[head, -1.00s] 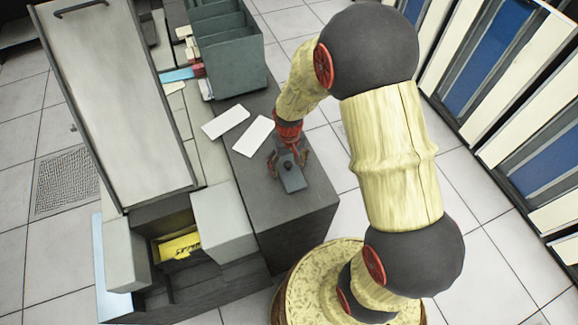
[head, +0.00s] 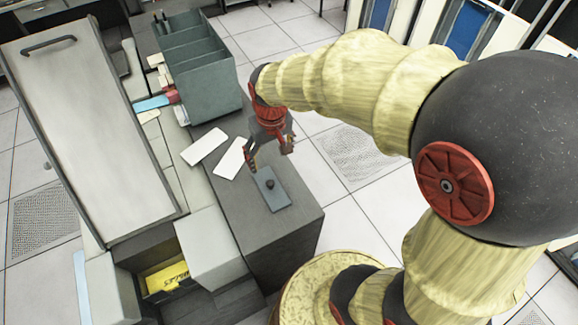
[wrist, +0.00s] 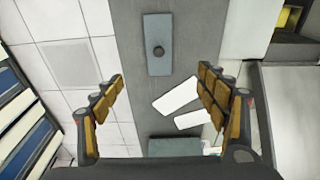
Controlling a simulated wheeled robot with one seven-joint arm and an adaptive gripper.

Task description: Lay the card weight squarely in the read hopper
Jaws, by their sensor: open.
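The card weight (head: 272,194) is a flat blue-grey plate with a dark round knob. It lies on the dark grey counter top (head: 285,218). In the wrist view the card weight (wrist: 158,28) is ahead of the fingers, near the top middle. My gripper (head: 268,155) is open and empty, above and behind the weight, apart from it. In the wrist view my gripper (wrist: 162,75) has its two padded fingers spread wide. A recess in the machine at lower left holds a yellow marked piece (head: 166,276); I cannot tell whether this is the read hopper.
Two white cards (head: 204,147) lie left of the weight. A grey-green divided rack (head: 205,85) stands at the back of the counter. A machine with a long pale lid (head: 90,130) is at left, with a pale block (head: 210,248) beside the recess. Open tiled floor lies right of the counter.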

